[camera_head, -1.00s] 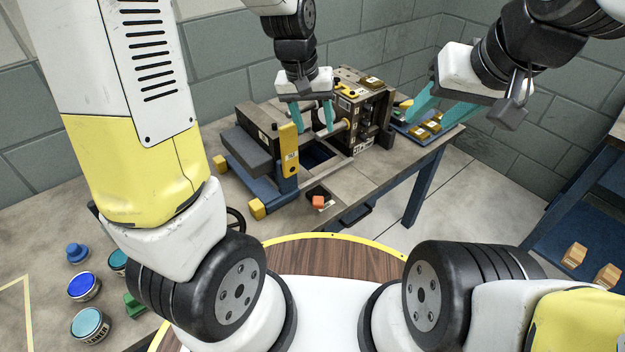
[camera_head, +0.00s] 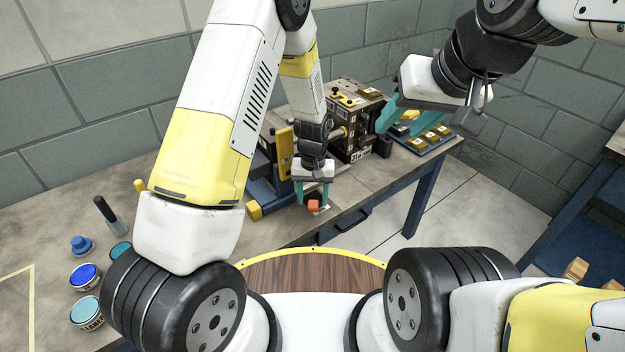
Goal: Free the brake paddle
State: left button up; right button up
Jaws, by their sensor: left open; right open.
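A small orange block (camera_head: 314,205) sits on a dark base at the front edge of the bench, in front of the machine (camera_head: 350,118). My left gripper (camera_head: 312,196) points down over it, with its open teal fingers on either side; I cannot tell if they touch it. A yellow upright plate (camera_head: 285,152) stands on the machine's near left side, partly behind my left arm. I cannot tell which of these parts is the brake paddle.
A blue tray (camera_head: 447,141) with several yellowish blocks lies right of the machine. Paint tins (camera_head: 86,312) and a blue knob-shaped piece (camera_head: 81,246) stand at the bench's left. A blue shelf (camera_head: 570,232) is at the far right.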

pick_arm(q)
jog(key=shift+f, duration=1.2)
grip_shut()
